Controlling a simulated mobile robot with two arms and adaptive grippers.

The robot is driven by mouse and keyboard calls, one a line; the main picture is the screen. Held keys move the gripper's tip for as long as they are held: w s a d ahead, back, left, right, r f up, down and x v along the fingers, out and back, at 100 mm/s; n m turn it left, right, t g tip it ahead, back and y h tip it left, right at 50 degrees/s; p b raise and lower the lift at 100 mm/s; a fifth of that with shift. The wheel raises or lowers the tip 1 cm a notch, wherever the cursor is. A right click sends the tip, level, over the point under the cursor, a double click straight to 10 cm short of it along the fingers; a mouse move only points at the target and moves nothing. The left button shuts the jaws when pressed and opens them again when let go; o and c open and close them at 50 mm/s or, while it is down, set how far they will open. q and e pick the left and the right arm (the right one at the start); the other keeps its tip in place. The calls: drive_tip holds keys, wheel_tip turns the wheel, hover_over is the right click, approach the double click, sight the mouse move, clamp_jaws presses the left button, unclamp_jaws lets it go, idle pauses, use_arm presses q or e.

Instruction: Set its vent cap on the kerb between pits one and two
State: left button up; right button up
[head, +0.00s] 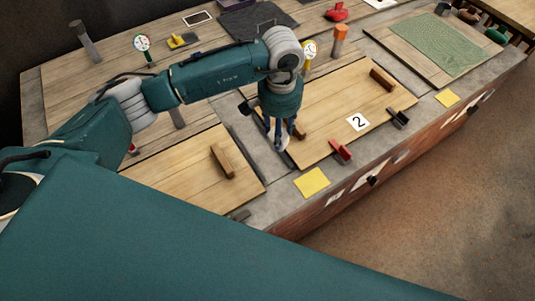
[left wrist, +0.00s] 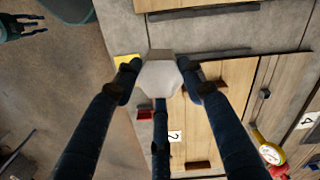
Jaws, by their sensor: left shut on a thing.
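The vent cap, a pale grey faceted piece (left wrist: 158,78), is held between the fingers of my left gripper (left wrist: 160,80). In the head view the left gripper (head: 281,130) points down over the kerb and the near-left edge of pit two's lid, with a whitish bit of the cap (head: 284,143) showing. The grey kerb (head: 245,148) runs between pit one's wooden lid (head: 190,180) and pit two's wooden lid (head: 315,110), marked 2. Whether the cap touches the kerb cannot be told. My right gripper (left wrist: 30,25) shows at the wrist view's top left, fingers apart, empty.
A red clamp (head: 340,150) and a black clamp (head: 398,117) sit at pit two's front edge. Yellow notes (head: 312,182) (head: 447,99) lie on the front kerb. Wooden handles (head: 222,161) (head: 382,79) stand on the lids. A dial gauge (head: 310,49) stands behind the gripper.

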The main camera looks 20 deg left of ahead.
use_arm(q)
wheel_tip(320, 180, down, 14)
drive_tip(key=b, duration=0.5)
drive_tip(key=shift+r, duration=0.2)
wheel_tip(320, 180, down, 4)
drive_tip(key=shift+r+b, duration=0.2)
drive_tip(key=shift+b, duration=1)
drive_tip(key=shift+f, duration=0.3)
drive_tip(key=shift+w+r, duration=0.1)
drive_tip(key=o, duration=1)
